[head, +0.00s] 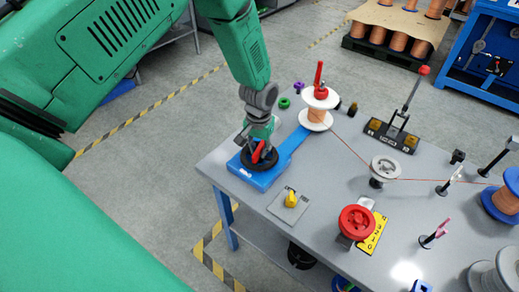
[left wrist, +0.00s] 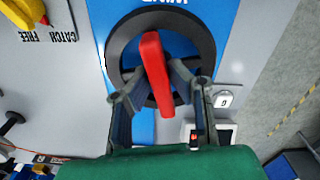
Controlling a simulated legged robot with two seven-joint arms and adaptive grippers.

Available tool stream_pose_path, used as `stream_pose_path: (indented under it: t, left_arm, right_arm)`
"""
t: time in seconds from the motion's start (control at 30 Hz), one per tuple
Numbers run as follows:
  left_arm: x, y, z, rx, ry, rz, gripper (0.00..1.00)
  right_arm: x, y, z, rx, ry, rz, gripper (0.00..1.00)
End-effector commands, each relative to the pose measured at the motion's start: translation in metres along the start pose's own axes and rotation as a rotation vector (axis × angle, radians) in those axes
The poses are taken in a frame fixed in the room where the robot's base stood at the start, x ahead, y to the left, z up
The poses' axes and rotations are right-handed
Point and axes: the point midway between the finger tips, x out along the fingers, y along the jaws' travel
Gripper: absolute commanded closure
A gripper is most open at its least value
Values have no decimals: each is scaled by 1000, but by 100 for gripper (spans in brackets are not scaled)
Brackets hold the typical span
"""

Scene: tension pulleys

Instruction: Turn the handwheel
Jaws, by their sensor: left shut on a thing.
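A black round handwheel (head: 246,161) with a raised red bar (head: 257,153) across it sits on a blue base (head: 262,181) at the table's near left corner. In the left wrist view the black wheel (left wrist: 119,62) is ringed by blue, and the red bar (left wrist: 154,62) stands slightly tilted across it. My left gripper (head: 260,145) reaches down from above onto the wheel. In the left wrist view its fingers (left wrist: 160,75) are on both sides of the red bar, shut on it. The lower part of the wheel is hidden by the fingers.
A white spool (head: 318,97) of copper wire stands behind, its wire running to a grey pulley (head: 385,167). A yellow knob (head: 291,198) on a plate and a red round knob (head: 357,221) are to the right. The table's left edge is close to the wheel.

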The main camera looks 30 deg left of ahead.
Motion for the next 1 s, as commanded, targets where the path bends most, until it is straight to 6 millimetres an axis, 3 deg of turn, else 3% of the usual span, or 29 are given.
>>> stream_pose_path:
  t: [0.1, 0.13, 0.17, 0.2, 0.57, 0.67, 1.0]
  left_arm:
    - [-3, 0, -7, -1, 19, 2, 100]
    - [-3, 0, -7, -1, 19, 2, 78]
    - [-3, 0, -7, -1, 18, 2, 68]
    - [-3, 0, -7, -1, 17, 2, 66]
    - [-6, 1, -2, -1, 9, 2, 66]
    - [-19, 1, -3, -2, 11, 2, 66]
    - [-89, 0, -5, -1, 12, 2, 66]
  right_arm:
    - [0, 0, 0, 0, 0, 0, 100]
    - [0, 0, 0, 0, 0, 0, 100]
    - [0, 0, 0, 0, 0, 0, 100]
    - [0, 0, 0, 0, 0, 0, 100]
    - [-1, 0, 3, 0, 3, 0, 100]
    - [-1, 0, 3, 0, 3, 0, 100]
    - [-1, 0, 2, 0, 3, 0, 100]
